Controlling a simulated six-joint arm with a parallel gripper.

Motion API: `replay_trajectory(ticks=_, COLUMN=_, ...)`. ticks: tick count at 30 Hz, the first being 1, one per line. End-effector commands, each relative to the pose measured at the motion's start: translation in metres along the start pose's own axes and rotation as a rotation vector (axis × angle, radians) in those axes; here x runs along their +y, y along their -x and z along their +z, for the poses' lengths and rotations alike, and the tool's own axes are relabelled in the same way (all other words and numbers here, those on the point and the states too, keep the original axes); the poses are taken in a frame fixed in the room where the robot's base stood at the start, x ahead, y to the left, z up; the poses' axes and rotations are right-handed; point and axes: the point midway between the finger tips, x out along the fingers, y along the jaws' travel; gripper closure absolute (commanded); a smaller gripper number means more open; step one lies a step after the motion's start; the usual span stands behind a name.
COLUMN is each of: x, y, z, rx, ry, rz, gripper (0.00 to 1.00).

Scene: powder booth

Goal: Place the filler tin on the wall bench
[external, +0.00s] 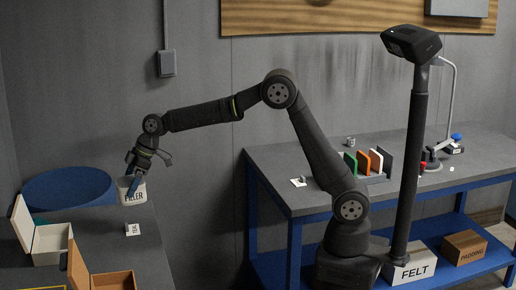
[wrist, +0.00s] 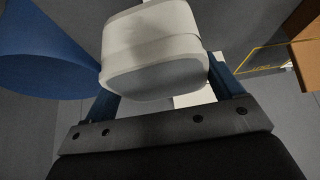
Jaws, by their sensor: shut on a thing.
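The filler tin (external: 133,193) is a small off-white tin with a dark FILLER label, at the left in the external view. My gripper (external: 137,181) is shut on it from above. In the wrist view the tin (wrist: 150,50) sits between the two blue fingers of my gripper (wrist: 166,88), its label not visible. The tin is over the left grey surface (external: 165,262); I cannot tell whether it touches. A grey-topped bench (external: 285,178) with a blue frame stands against the back wall at the right, beyond my arm's base.
A big blue round thing (external: 68,187) is close beside the tin. A white card (external: 133,230) and open boxes (external: 50,243) are nearby. The back bench holds coloured upright panels (external: 363,161) in a rack; its front left top has free room. A dark post (external: 408,170) stands before it.

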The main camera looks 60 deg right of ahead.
Motion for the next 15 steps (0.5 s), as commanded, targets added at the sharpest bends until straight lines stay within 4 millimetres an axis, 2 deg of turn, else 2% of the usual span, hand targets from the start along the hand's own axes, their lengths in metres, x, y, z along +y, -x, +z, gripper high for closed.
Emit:
replay_trajectory(ticks=1, x=-0.025, y=-0.004, z=-0.012, rx=0.003, ry=0.042, rz=-0.023, gripper=0.54)
replay_trajectory(ticks=6, x=-0.087, y=-0.014, z=-0.037, rx=0.008, ry=0.149, rz=-0.085, gripper=0.54)
replay_trajectory(ticks=9, x=-0.111, y=-0.017, z=-0.044, rx=0.01, ry=0.192, rz=-0.108, gripper=0.54)
replay_trajectory(ticks=15, x=-0.137, y=-0.025, z=-0.052, rx=0.011, ry=0.227, rz=-0.128, gripper=0.54)
